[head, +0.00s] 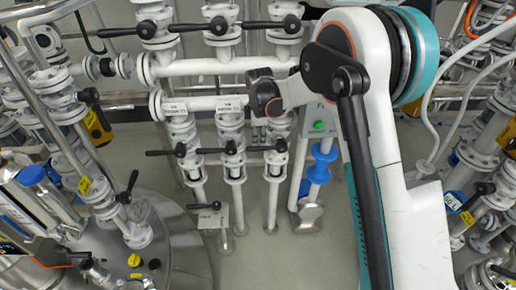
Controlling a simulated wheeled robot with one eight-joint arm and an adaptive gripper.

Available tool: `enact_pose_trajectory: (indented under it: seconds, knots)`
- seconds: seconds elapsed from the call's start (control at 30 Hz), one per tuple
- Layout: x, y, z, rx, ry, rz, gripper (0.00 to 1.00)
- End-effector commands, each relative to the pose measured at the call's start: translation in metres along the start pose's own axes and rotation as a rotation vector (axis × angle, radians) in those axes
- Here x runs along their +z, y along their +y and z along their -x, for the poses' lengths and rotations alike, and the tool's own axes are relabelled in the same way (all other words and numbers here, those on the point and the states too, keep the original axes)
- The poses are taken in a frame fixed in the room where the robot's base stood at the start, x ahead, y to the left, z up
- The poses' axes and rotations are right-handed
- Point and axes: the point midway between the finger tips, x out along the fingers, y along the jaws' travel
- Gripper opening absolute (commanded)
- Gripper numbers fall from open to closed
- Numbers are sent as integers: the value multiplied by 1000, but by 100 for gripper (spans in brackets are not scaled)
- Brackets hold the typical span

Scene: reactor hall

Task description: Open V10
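Several white valves with black lever handles stand in front of me; the small labels are too blurred to tell which is V10. The upper row has an upper left lever (120,32), an upper middle lever (196,27) and an upper right lever (262,25), all lying sideways. The lower row has a lower left lever (164,153), a lower middle lever (212,150) and a lower right lever (264,149), also sideways. The dark end of my arm, where my gripper (264,95) seems to be, is above the lower right valve. Its fingers cannot be made out.
White horizontal pipes (205,67) run between the rows. A steel vessel lid (170,250) with fittings and a tilted lever (128,188) is at the lower left. A grey box with a green button (319,126) stands beside my arm. Grey floor (275,262) is clear at bottom centre.

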Motion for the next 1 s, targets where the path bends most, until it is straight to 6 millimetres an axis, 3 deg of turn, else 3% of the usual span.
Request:
enact_pose_trajectory:
  seconds: [0.1,0.3,0.5,0.8,1.0]
  knots:
    - [0,0,-27,0,0,0,39]
    - [0,0,-56,0,0,-1,39]
    - [0,0,-69,0,0,-1,39]
    - [0,0,-70,0,0,-1,39]
    - [0,0,-70,0,0,-1,0]
